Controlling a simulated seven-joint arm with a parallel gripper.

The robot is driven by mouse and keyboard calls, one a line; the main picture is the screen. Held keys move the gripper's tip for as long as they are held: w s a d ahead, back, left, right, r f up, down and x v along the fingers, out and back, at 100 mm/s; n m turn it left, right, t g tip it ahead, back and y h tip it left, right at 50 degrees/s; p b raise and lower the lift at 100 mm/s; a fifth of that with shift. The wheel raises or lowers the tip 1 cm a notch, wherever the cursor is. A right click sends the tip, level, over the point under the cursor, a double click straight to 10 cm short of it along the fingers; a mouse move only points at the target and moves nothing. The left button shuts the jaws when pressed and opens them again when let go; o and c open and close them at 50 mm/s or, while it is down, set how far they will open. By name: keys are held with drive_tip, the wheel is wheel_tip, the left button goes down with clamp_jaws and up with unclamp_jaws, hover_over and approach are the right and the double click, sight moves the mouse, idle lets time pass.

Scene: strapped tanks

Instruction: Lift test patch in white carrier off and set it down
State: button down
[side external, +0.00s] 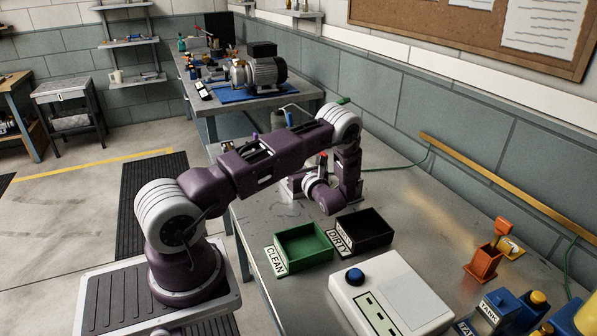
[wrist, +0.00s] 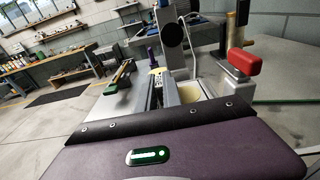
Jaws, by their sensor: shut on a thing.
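My gripper (wrist: 168,92) shows in the wrist view beyond its purple body, with its dark fingers close together. It is shut on a small pale piece that looks like the white carrier, mostly hidden by the fingers. A cream surface (wrist: 190,92) lies just right of the fingers, within a grey-white fixture (wrist: 212,78). A pale yellow piece (wrist: 156,70) shows at the fingers' far end. I cannot tell which is the test patch, or whether the carrier touches the fixture. In the side external view my arm hides the fingers and carrier.
A red-handled clamp (wrist: 243,62) stands right of the fingers. A green CLEAN bin (side external: 303,247) and a black DIRTY bin (side external: 364,232) sit on the metal bench. A white box with a blue button (side external: 355,276) stands in front. Tank blocks (side external: 497,308) and an orange holder (side external: 483,264) are at right.

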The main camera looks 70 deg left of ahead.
drive_tip(key=shift+r, duration=1.5)
wheel_tip(320, 180, up, 16)
drive_tip(key=w+d+m+t+h, duration=0.1)
drive_tip(key=w+d+m+t, duration=0.3)
drive_tip(key=d, duration=0.8)
drive_tip(key=w+d+m+t, duration=0.2)
drive_tip(key=w+d, duration=0.3)
drive_tip(key=d, duration=0.7)
drive_tip(key=s+d+m+t+h, duration=0.2)
drive_tip(key=s+d+m+t, duration=0.1)
drive_tip(key=d, duration=1)
drive_tip(key=s+d+m+t+h, duration=0.2)
drive_tip(key=s+d+m+t, duration=0.15)
drive_tip(key=d, duration=0.95)
drive_tip(key=shift+g, duration=0.45)
drive_tip(key=shift+a+f, duration=0.1)
drive_tip(key=shift+f, duration=9.05)
